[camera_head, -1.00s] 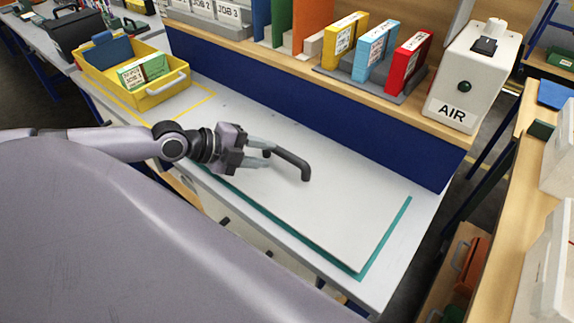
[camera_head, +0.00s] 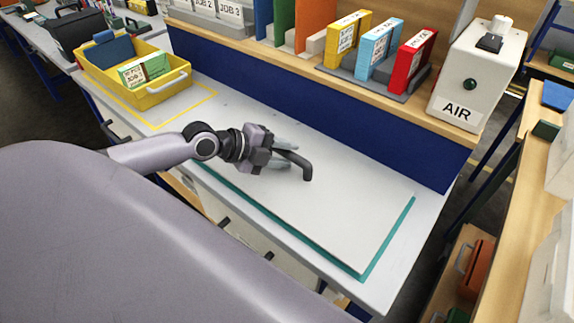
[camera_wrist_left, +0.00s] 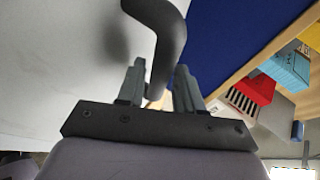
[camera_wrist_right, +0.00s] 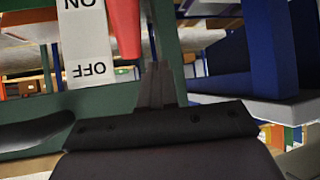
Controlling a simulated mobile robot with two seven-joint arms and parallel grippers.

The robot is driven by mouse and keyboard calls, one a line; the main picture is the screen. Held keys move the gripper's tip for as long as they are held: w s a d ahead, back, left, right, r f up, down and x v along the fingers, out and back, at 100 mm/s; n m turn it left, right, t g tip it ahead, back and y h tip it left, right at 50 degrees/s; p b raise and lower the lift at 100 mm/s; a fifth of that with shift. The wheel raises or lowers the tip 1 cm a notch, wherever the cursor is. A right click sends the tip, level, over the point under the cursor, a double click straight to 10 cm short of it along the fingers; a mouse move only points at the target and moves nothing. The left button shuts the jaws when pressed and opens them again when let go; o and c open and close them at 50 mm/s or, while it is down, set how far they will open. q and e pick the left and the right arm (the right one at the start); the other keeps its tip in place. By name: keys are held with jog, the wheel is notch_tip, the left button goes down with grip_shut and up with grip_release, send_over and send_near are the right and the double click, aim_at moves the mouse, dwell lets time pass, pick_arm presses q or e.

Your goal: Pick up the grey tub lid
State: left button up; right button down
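I cannot make out a thing that is clearly the grey tub lid. A dark grey bent bar (camera_head: 297,162), like a handle, stands over a pale flat sheet (camera_head: 345,215) on the bench; its other end is hidden behind my left gripper. My left gripper (camera_head: 290,153) is open around the bar. In the left wrist view the bar (camera_wrist_left: 168,45) passes between its fingertips (camera_wrist_left: 160,75), with a gap at the right finger. My right gripper (camera_wrist_right: 158,75) shows only in its wrist view, its fingers together and empty.
The sheet lies on a teal mat (camera_head: 385,246). A yellow crate (camera_head: 165,92) stands at the bench's left. A blue panel (camera_head: 310,125) and a shelf with coloured binders run behind. A white AIR box (camera_head: 470,85) stands right. An ON/OFF plate (camera_wrist_right: 85,45) is near my right gripper.

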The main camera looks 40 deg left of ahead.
pick_arm(q)
grip_shut()
jog(key=shift+r, duration=0.15)
